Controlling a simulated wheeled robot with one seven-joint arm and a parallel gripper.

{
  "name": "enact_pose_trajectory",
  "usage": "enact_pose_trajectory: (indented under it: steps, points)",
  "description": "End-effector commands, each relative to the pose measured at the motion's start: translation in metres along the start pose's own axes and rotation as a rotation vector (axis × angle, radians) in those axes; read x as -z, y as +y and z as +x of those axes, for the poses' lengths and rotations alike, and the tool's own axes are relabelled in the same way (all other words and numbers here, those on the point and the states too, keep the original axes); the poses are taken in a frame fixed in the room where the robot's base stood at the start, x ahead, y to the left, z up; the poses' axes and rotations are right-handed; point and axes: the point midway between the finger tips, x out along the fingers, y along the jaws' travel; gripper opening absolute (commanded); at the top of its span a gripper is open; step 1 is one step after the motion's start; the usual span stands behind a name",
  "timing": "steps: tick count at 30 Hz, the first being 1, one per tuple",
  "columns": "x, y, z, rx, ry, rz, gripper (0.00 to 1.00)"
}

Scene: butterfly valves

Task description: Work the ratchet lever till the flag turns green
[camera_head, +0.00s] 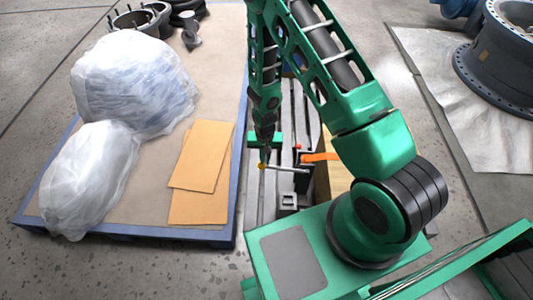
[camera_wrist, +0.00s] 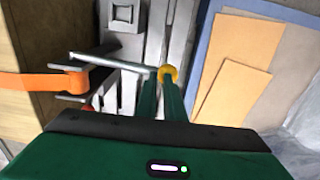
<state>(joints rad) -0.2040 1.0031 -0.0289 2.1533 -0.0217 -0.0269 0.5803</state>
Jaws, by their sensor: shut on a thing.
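The ratchet lever is a thin grey metal rod (camera_head: 288,169) with a yellow knob (camera_head: 263,166) at its left end. In the wrist view the rod (camera_wrist: 112,62) runs from the ratchet body at left to the yellow knob (camera_wrist: 168,72). My gripper (camera_head: 263,158) points down at the knob end; in the wrist view its green fingers (camera_wrist: 163,88) are shut on the lever by the knob. The ratchet (camera_wrist: 72,82) carries an orange strap (camera_wrist: 30,82), also in the head view (camera_head: 320,157). A small red spot (camera_head: 298,147) near the ratchet may be the flag.
A wooden block (camera_wrist: 30,35) stands beside the ratchet on a grey slotted bed (camera_wrist: 185,30). At left, a blue-edged pallet (camera_head: 130,232) holds plastic-wrapped bundles (camera_head: 130,80) and cardboard sheets (camera_head: 203,155). A large blue-grey valve body (camera_head: 500,60) lies at far right.

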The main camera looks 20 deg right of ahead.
Motion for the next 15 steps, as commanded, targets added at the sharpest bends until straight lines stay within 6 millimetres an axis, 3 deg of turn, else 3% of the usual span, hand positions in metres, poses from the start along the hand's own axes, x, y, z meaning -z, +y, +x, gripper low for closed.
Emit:
enact_pose_trajectory:
  steps: [1,15]
  points:
    - [-0.001,0.007,-0.001,-0.013,-0.003,0.004,0.0]
    - [0.0,0.016,-0.047,0.0,0.001,0.001,0.0]
